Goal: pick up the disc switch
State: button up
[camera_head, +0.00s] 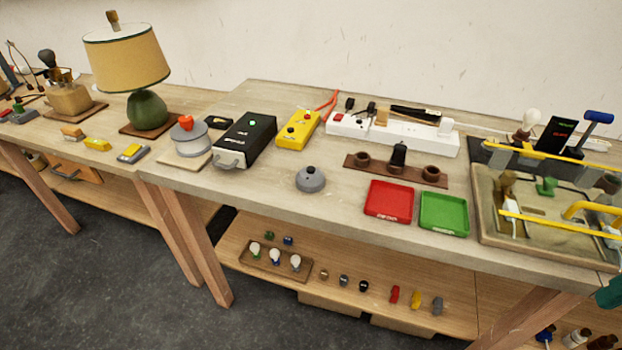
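A grey round disc with a small dark knob on top (311,179) sits on the wooden workbench near its front edge, left of the red tray. It looks like the disc switch. A second, larger grey disc with a red knob (190,141) rests on a pale square base further left, beside the black box. I cannot tell for certain from looks alone which is the disc switch. Nothing touches or covers the smaller disc. My gripper does not show in this view.
A black box with a green light (246,138), a yellow box (298,130) and a white power strip (393,133) stand behind. A brown socket holder (427,176), red tray (389,202) and green tray (443,213) lie right. Bench is bare around the smaller disc.

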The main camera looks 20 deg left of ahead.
aim_at(305, 181)
jog(key=k, duration=0.5)
jog(key=u, duration=1.75)
jog(key=i, duration=0.85)
jog(key=z, duration=0.6)
